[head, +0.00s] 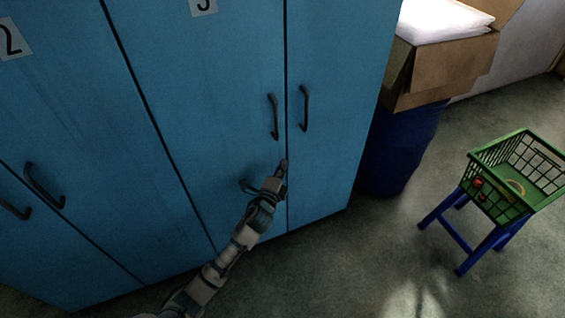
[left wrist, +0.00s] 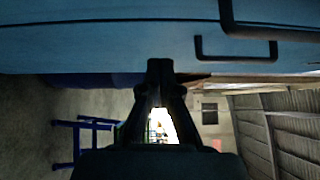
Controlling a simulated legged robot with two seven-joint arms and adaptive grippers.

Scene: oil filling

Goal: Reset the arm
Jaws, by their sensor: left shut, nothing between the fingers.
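My left arm reaches up from the bottom of the head view. Its gripper (head: 282,166) is shut and empty, in front of the blue cabinet (head: 215,75), near the seam between two doors. It is below the two dark door handles (head: 274,116) and (head: 304,108). In the left wrist view the gripper fingers (left wrist: 160,68) meet at their tips in front of the blue door face (left wrist: 80,50), and a dark handle (left wrist: 236,58) shows to the right. I cannot tell whether the fingertips touch the door. My right gripper is not in view.
A green basket (head: 505,200) on a blue stand (head: 450,228) is at the right. A blue barrel (head: 400,150) beside the cabinet carries an open cardboard box (head: 460,65) with white contents. The floor (head: 350,260) between the cabinet and the stand is clear.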

